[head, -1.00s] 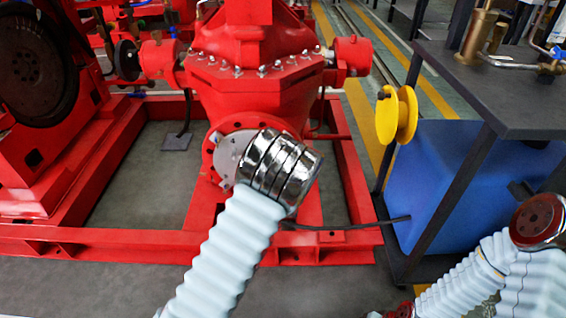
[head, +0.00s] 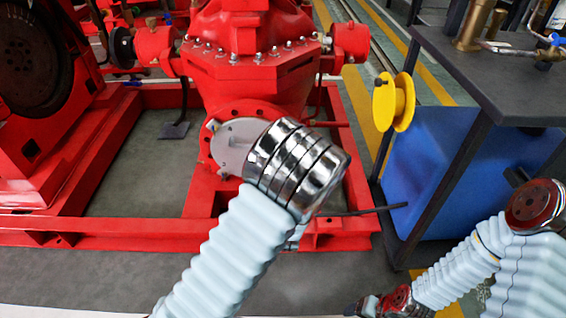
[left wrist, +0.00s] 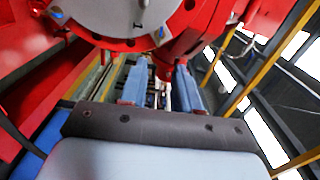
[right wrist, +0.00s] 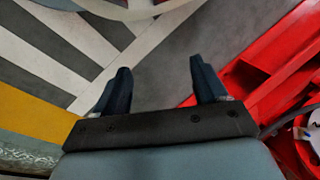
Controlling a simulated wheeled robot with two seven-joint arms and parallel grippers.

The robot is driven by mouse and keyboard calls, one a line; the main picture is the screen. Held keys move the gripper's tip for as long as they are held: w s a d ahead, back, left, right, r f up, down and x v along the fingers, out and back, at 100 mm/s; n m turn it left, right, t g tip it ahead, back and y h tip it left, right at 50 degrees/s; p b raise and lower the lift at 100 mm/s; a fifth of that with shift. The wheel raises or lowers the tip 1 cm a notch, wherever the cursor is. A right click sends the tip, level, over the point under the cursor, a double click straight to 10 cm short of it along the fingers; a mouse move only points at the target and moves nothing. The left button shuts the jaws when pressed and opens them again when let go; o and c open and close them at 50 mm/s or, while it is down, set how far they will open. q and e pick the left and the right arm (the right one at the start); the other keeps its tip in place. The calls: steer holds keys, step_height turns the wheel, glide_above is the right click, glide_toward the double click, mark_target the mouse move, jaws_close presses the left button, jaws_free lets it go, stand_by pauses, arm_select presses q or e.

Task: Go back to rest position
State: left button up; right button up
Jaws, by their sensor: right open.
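My left arm rises from the bottom of the head view, with its chrome wrist (head: 297,165) in front of the red pump (head: 255,65) and partly over its round grey flange plate (head: 232,145). The left gripper is mostly hidden behind that wrist. In the left wrist view, the left gripper (left wrist: 160,78) has its fingers apart with nothing between them, and the flange is close above. My right arm is low at the right of the head view. In the right wrist view, the right gripper (right wrist: 161,76) is open and empty above the floor.
A red base frame (head: 80,238) surrounds the pump. To the right stand a yellow reel (head: 385,104), a blue tank (head: 425,140) and a dark table (head: 510,85) with brass fittings. Striped floor (right wrist: 40,60) lies below my right gripper.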

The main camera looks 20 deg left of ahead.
arm_select(q)
steer(key=s+a+f+n+g+h+p, duration=0.1)
steer(key=s+f+n+g+p, duration=0.2)
steer(key=f, duration=0.4)
steer(key=s+a+f+n+g+h, duration=0.1)
steer(key=s+f+n+g+h, duration=0.15)
steer(key=f+g, duration=0.35)
steer(key=s+d+f+n+g+h+p, duration=0.1)
steer(key=s+d+f+n+g+h, duration=0.1)
steer(key=s, duration=0.4)
steer(key=s+d+f+n+g+h+p, duration=0.1)
steer(key=s+d+f+n+g, duration=0.1)
steer(key=s+n, duration=0.3)
steer(key=s+d+f+n+g+h+p, duration=0.2)
steer(key=s+f+n+g, duration=0.1)
steer(key=s, duration=0.4)
steer(key=shift+s+d+g+h, duration=0.3)
steer(key=shift+s+d+h, duration=0.05)
steer(key=shift+d, duration=0.05)
steer(key=shift+n, duration=0.25)
